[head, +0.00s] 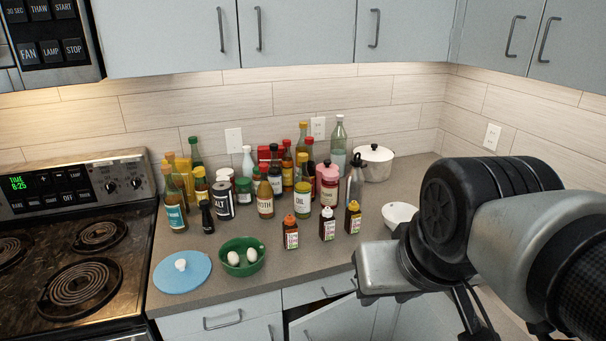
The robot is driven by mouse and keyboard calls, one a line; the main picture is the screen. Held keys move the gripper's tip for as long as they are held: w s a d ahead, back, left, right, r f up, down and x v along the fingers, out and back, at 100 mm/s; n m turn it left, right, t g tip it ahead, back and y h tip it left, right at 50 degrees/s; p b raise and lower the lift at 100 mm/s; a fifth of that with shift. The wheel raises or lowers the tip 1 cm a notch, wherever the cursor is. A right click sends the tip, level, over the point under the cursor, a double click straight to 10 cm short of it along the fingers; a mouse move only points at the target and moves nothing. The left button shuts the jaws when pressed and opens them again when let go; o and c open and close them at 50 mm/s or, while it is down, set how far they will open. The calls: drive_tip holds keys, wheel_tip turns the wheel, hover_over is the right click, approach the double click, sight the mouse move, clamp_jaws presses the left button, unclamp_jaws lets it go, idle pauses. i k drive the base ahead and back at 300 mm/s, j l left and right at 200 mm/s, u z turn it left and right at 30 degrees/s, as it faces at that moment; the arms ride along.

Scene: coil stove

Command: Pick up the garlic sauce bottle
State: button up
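Three small dark sauce bottles with pale labels stand upright in a row near the counter's front: an orange-capped bottle (290,233), a white-capped bottle (327,225) and a yellow-capped bottle (353,218). Their labels are too small to read, so I cannot tell which bottle, here or in the group behind, is the garlic sauce. My arm fills the right side of the head view, to the right of these bottles.
Many taller bottles and jars crowd behind, including an oil jar (303,200). The coil stove (70,260) is left.

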sight(290, 227)
drive_tip(key=u, duration=0.7)
drive_tip(key=z, duration=0.4)
drive_tip(key=i+j+z, duration=0.1)
drive_tip(key=j+z, duration=0.15)
drive_tip(key=z, duration=0.25)
drive_tip(key=i+j+z, duration=0.1)
drive_tip(key=j+z, duration=0.2)
drive_tip(key=z, duration=0.15)
drive_tip(key=j+z, duration=0.3)
drive_tip(key=z, duration=0.2)
